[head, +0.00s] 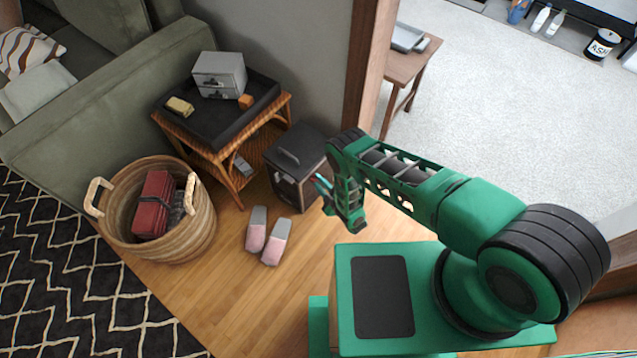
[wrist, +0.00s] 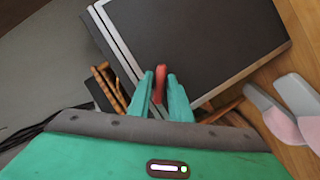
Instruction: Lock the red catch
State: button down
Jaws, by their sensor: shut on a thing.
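The red catch (wrist: 161,70) is a small upright piece in the wrist view, in front of the dark box face (wrist: 210,45) near its pale edge strips. My gripper (wrist: 163,86) has its two teal fingers on either side of the catch and is shut on it. In the head view, my gripper (head: 324,188) is at the right side of a dark box (head: 283,186) on the floor.
A wicker side table (head: 206,151) with a black tray (head: 190,122) stands left of the box. Pink-and-grey slippers (head: 276,241) lie on the wood floor in front. A woven basket (head: 128,243) holds a red item. A wooden door frame (head: 372,60) rises behind the box.

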jog(key=m+g, duration=0.1)
jog(key=m, duration=0.1)
jog(key=m+g+y, duration=0.1)
jog(key=m, duration=0.1)
jog(key=w+d+m+g+y, duration=0.1)
jog(key=m+g, duration=0.1)
jog(key=m, duration=0.1)
jog(key=shift+w+r, duration=0.1)
jog(key=shift+r, duration=0.25)
dwell(0.6)
jog(key=c, duration=1.8)
grip_release()
